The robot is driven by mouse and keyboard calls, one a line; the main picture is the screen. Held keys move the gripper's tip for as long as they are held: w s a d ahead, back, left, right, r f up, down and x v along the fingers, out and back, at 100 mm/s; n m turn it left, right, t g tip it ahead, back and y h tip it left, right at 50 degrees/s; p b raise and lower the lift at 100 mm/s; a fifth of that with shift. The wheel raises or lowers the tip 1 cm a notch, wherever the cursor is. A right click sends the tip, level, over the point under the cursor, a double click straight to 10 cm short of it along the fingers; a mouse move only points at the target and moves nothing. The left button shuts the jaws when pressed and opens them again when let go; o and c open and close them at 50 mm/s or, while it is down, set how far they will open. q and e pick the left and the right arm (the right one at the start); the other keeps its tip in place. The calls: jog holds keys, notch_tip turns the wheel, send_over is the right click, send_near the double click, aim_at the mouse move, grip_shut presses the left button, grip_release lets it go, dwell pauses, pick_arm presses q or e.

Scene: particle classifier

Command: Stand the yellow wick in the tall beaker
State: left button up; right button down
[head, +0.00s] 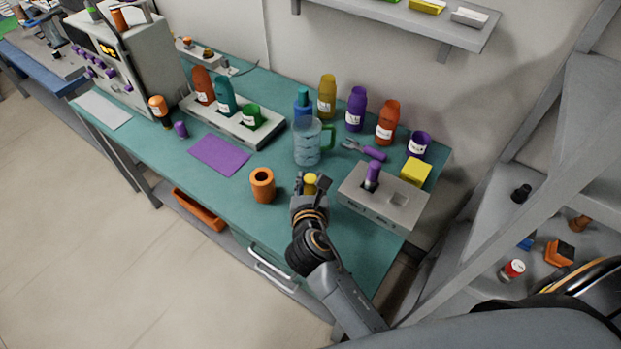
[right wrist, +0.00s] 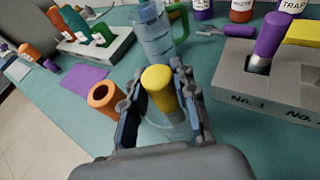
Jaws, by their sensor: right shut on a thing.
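The yellow wick (right wrist: 160,88) is a rounded yellow rod held upright between the fingers of my right gripper (right wrist: 162,95). My left gripper is out of view.
An orange cup (head: 263,186) stands left of the gripper. A grey block (head: 375,210) with a purple-topped piece (head: 373,174) is on its right. Several bottles line the bench's back. A purple mat (head: 219,154) lies left. Green bench surface (head: 240,215) is free in front.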

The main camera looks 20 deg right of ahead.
jog(key=shift+f, duration=0.1)
jog(key=c, duration=1.1)
grip_release()
jog(key=shift+o, duration=0.2)
jog(key=shift+r, duration=0.25)
jog(key=b+v, duration=0.1)
jog(key=v, duration=1.1)
jog(key=shift+r, duration=0.45)
